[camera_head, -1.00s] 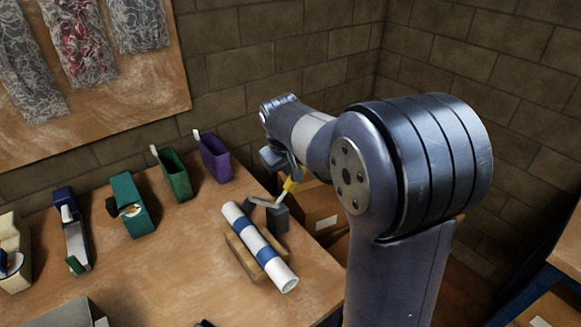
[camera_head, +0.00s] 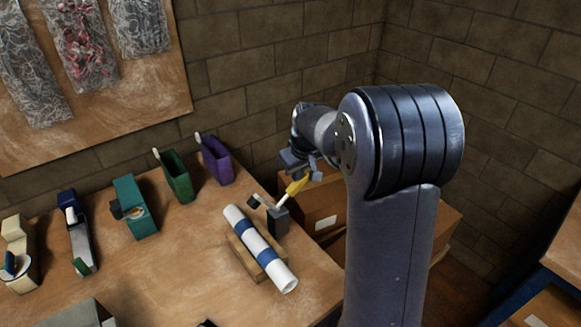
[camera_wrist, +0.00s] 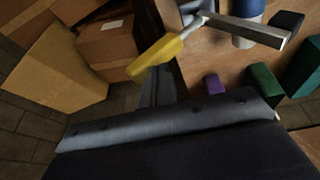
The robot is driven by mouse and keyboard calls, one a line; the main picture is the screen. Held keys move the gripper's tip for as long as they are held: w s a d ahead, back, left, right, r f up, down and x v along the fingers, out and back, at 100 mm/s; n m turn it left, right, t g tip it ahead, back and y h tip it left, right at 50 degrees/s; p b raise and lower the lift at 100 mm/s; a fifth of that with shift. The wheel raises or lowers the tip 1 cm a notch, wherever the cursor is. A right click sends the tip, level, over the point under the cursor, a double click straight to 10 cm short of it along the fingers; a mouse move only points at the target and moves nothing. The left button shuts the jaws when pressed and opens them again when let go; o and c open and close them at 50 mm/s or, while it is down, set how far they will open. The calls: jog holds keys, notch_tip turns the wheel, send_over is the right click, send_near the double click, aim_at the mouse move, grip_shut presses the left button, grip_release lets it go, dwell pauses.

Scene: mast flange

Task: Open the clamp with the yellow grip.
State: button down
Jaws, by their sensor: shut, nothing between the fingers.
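The clamp (camera_head: 279,221) stands on the bench's right edge, a dark block with a short metal arm reaching toward a white roll with blue bands (camera_head: 257,246). Its pale lever slants up to the right and ends in the yellow grip (camera_head: 297,186). My gripper (camera_head: 303,173) is just above the yellow grip, shut and empty; whether they touch is unclear. In the wrist view the yellow grip (camera_wrist: 155,58) lies just beyond my gripper (camera_wrist: 158,90), with the clamp's metal arm (camera_wrist: 246,30) at upper right. My fingertips are hard to make out there.
The roll rests on a wooden cradle (camera_head: 237,250). Purple (camera_head: 217,163) and green (camera_head: 178,180) bins and a teal dispenser (camera_head: 135,207) stand along the back of the bench. Cardboard boxes (camera_head: 318,207) are beyond the bench's right edge, beside the brick wall.

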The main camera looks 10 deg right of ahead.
aim_at(304, 176)
jog(key=shift+w+d+f+y, duration=0.25)
jog(key=shift+d+f+y, duration=0.25)
jog(key=shift+d+y, duration=0.1)
jog(key=shift+w+d+f+g+b, duration=0.2)
jog(key=shift+d+f+g+b, duration=0.1)
jog(key=shift+d+f+b, duration=0.25)
jog(key=shift+a, duration=0.1)
jog(key=r+p, duration=0.1)
jog(key=a+r+p, duration=0.1)
jog(key=r, duration=0.1)
jog(key=r+p, duration=0.1)
jog(key=shift+s+a+r, duration=0.15)
jog(key=shift+s+r, duration=0.1)
jog(key=d+b+v, duration=0.1)
jog(key=v, duration=0.8)
